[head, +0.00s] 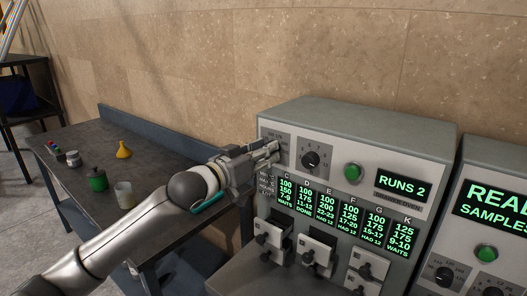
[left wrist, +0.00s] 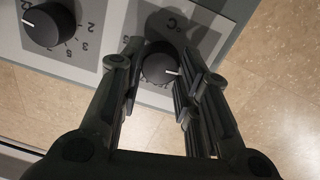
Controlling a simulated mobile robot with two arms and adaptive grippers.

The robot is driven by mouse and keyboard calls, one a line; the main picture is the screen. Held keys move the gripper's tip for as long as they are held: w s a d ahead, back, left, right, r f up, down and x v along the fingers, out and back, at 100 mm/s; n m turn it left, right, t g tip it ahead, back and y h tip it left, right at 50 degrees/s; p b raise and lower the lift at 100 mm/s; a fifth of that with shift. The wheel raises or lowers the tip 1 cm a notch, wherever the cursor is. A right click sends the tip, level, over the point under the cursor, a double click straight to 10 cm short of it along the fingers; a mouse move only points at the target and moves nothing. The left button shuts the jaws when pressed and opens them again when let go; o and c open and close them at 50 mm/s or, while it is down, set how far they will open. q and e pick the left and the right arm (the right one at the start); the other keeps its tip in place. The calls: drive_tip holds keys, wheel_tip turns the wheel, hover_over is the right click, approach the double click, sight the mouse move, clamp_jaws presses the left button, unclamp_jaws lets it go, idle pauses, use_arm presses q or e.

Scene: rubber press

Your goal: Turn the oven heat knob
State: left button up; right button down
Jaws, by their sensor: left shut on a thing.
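The grey oven (head: 350,128) stands at the right of the bench in the head view. Its heat knob (left wrist: 160,68) is black with a white pointer line and has a °C mark beside it in the left wrist view. My left gripper (head: 273,151) is at the left end of the oven's front panel, and its fingers are shut on the heat knob, one on each side. In the head view the gripper hides this knob. My right gripper is in neither view.
A second black knob (head: 310,159) sits just right of my gripper, then a green button (head: 353,174) and a lit display (head: 401,187). Several small drawers lie below. The dark bench (head: 120,165) holds a yellow funnel (head: 123,150) and jars.

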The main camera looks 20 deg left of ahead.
use_arm(q)
drive_tip(key=shift+m+p, duration=2.5)
drive_tip(key=shift+m, duration=1)
drive_tip(key=o, duration=1)
drive_tip(key=shift+s, duration=0.1)
drive_tip(key=shift+r+v, duration=0.15)
drive_tip(key=shift+v, duration=2.8)
drive_tip(key=shift+r+v, duration=0.1)
drive_tip(key=shift+v, duration=2.85)
